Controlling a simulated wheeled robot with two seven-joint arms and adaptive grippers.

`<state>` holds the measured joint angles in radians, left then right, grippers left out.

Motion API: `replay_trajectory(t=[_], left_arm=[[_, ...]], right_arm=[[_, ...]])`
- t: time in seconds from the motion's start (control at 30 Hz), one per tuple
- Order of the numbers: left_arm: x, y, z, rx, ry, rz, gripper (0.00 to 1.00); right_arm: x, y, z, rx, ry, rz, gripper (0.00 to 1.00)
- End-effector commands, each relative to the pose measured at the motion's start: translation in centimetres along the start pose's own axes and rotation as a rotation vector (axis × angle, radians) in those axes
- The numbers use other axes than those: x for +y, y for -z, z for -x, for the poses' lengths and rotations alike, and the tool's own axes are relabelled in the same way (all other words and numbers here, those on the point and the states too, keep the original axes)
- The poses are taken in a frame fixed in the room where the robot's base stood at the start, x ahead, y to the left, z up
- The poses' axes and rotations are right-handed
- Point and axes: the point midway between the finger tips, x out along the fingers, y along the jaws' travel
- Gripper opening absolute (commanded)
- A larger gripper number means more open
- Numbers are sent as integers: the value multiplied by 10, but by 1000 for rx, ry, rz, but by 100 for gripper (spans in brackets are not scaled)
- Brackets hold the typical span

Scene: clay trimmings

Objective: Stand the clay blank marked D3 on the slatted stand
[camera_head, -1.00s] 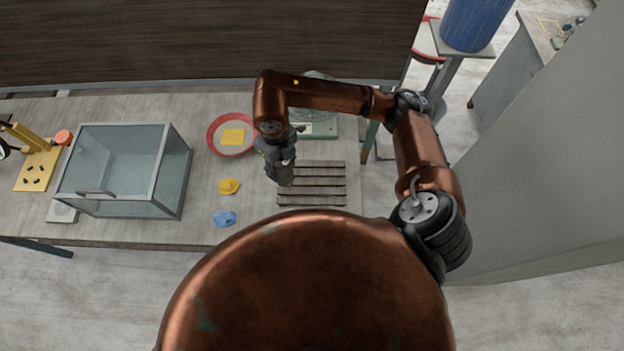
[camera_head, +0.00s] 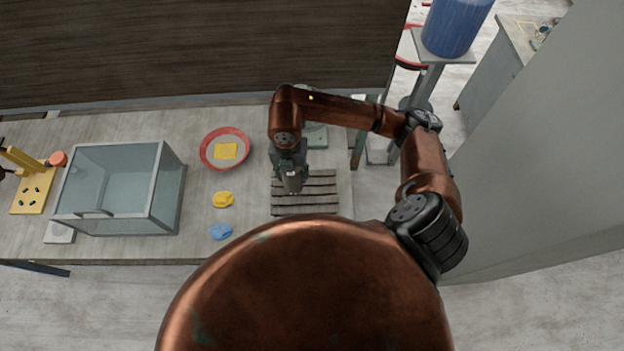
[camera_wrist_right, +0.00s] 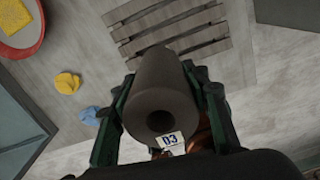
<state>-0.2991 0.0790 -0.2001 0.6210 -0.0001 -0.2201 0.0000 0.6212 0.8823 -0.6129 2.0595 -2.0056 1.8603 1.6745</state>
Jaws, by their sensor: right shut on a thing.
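The clay blank marked D3 (camera_wrist_right: 160,85) is a dark grey cylinder with a hole in its end and a white D3 label, seen in the right wrist view. My right gripper (camera_wrist_right: 158,105) is shut on it, a finger on each side. In the head view my right gripper (camera_head: 291,180) is over the left part of the slatted stand (camera_head: 318,190), and the blank is mostly hidden below it. The stand has several dark slats and also shows in the wrist view (camera_wrist_right: 203,38). I cannot tell whether the blank touches the slats. My left gripper is not in view.
A glass box (camera_head: 120,188) stands at the left. A red-rimmed dish (camera_head: 206,160) with a yellow piece lies behind. A yellow lump (camera_head: 223,199) and a blue lump (camera_head: 220,231) lie left of the stand. A green device (camera_head: 316,136) is behind it.

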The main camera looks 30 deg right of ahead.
Motion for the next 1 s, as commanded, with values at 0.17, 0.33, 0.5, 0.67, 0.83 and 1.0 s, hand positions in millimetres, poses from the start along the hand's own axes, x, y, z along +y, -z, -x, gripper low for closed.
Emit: replay_trajectory(t=[0.17, 0.33, 0.5, 0.67, 0.83, 1.0], left_arm=[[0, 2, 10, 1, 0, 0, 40], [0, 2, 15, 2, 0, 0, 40], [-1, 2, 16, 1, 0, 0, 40], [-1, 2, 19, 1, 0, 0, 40], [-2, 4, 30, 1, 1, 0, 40], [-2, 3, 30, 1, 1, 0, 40]], right_arm=[[-31, -16, -24, 3, 3, -3, 0], [-47, -25, -48, 0, 1, 0, 0], [-52, -29, -58, 1, -2, 1, 0], [-60, -33, -67, 1, 0, 0, 0], [-60, -32, -89, 3, -2, 0, 0], [-60, -33, -98, -1, -3, 3, 0]])
